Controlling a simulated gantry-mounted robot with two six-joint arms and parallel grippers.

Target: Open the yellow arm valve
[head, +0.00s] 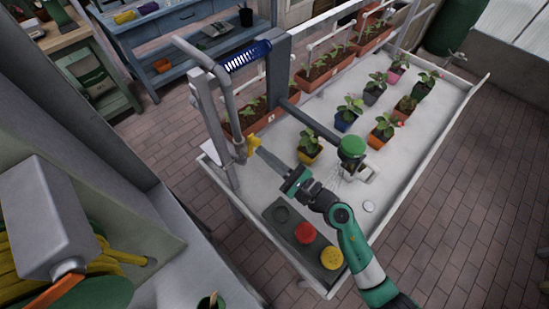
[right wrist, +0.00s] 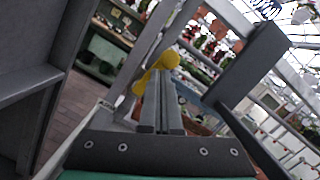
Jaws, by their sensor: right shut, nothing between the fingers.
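The yellow arm valve (head: 254,143) sits low on the grey pipe at the near left corner of the white plant table. My right gripper (head: 260,151) reaches it from the lower right, with its fingers shut and nothing between them. In the right wrist view the yellow valve (right wrist: 158,70) shows just beyond and left of the shut fingertips (right wrist: 164,75), its lever slanting down to the left. The fingertips are at or very close to the valve; I cannot tell whether they touch. My left gripper is not in view.
The grey pipe (head: 228,110) and a grey post with a blue coil (head: 248,56) rise beside the valve. A panel with red (head: 305,232) and yellow (head: 331,258) buttons lies below my right arm. Potted plants (head: 349,112) stand on the white table.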

